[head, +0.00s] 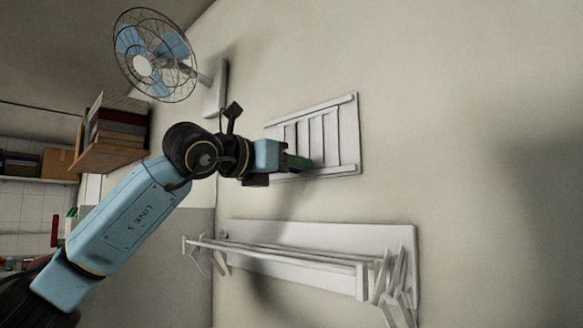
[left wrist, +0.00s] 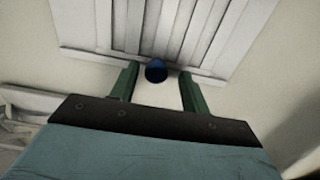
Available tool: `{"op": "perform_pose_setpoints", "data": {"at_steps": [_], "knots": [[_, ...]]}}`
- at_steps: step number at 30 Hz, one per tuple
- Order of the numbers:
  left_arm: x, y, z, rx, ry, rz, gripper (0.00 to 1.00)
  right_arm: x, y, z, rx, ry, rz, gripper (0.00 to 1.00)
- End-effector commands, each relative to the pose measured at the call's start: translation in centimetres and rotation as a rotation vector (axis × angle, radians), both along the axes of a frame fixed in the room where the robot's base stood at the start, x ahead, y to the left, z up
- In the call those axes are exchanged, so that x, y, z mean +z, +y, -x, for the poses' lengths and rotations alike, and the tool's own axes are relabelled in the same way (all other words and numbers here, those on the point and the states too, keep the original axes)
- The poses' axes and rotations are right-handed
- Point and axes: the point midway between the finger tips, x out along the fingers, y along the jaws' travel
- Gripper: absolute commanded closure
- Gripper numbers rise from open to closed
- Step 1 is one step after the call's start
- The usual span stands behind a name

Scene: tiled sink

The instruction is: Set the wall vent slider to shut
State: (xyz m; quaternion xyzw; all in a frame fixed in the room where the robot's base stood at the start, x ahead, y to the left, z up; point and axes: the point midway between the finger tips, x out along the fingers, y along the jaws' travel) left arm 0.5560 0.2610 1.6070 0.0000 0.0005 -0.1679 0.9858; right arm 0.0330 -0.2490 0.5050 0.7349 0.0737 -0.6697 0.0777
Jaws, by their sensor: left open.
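The wall vent (head: 349,128) is a pale frame with upright slats and a rail along its top and bottom, fixed to the wall. It also fills the top of the left wrist view (left wrist: 230,45). A small dark blue knob (left wrist: 156,71) shows at the vent's lower rail, between the green fingers of my left gripper (left wrist: 158,85). The fingers are apart, one on each side of the knob, and I cannot tell whether either touches it. In the head view my left gripper (head: 300,163) is at the vent's lower edge and hides the knob. My right gripper is not in view.
A white wall rack (head: 300,262) with rails and hanging pieces is below the vent. A blue-bladed fan (head: 155,55) is on the wall at upper left. A wooden shelf with books (head: 112,155) is at left. The wall right of the vent is bare.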

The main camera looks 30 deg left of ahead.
Motion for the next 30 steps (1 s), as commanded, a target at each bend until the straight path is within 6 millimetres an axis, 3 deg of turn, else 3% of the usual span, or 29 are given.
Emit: {"op": "perform_pose_setpoints", "data": {"at_steps": [15,21,30], "knots": [[-0.2,3.5,9.9,0.001,-0.002,0.0,0.54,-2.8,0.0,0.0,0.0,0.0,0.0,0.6],[-0.1,4.1,11.7,0.0,0.0,-0.001,0.54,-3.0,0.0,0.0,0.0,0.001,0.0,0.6],[0.0,4.2,12.0,0.0,0.001,0.0,0.54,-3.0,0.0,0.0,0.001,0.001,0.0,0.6]]}}
